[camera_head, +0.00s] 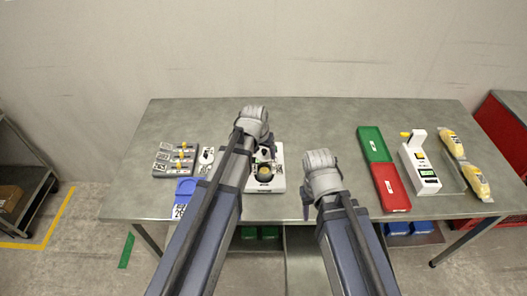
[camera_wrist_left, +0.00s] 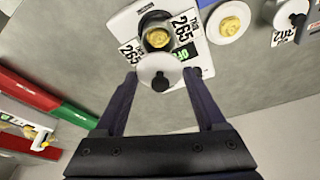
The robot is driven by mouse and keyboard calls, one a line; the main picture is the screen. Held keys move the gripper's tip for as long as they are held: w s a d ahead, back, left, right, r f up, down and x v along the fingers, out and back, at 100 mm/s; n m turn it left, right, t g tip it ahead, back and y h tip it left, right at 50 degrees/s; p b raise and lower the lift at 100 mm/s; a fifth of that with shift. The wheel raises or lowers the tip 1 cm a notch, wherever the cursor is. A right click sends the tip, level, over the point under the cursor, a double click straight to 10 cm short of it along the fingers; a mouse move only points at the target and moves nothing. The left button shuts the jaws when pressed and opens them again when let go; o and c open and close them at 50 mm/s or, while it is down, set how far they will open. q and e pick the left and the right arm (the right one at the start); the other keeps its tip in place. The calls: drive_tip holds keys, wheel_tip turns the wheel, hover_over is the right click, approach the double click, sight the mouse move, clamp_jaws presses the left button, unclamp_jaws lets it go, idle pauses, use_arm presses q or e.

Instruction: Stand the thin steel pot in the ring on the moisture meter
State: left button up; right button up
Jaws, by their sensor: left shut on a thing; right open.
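The white moisture meter (camera_head: 278,183) stands on the table under my left gripper (camera_head: 265,152). In the left wrist view, my left gripper (camera_wrist_left: 160,80) is shut on a pale round piece (camera_wrist_left: 150,66) with a black knob. It looks like a lid seen from above, held beside the meter's round opening. I cannot tell whether a pot is beneath it. A dark-rimmed round holder with yellow contents (camera_wrist_left: 158,38) sits on the meter (camera_wrist_left: 206,72); I cannot tell ring from pot there. My right gripper (camera_head: 306,210) is open and empty, right of the meter.
The table's back middle is clear.

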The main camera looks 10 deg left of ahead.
use_arm(q)
drive_tip(key=shift+f+b, duration=3.05)
drive_tip(key=shift+f, duration=0.15)
drive_tip(key=shift+f, duration=0.1)
drive_tip(key=o, duration=1.3)
drive_tip(key=shift+c, duration=0.2)
drive_tip(key=shift+r+p, duration=3.4)
drive_tip(key=shift+r, duration=0.15)
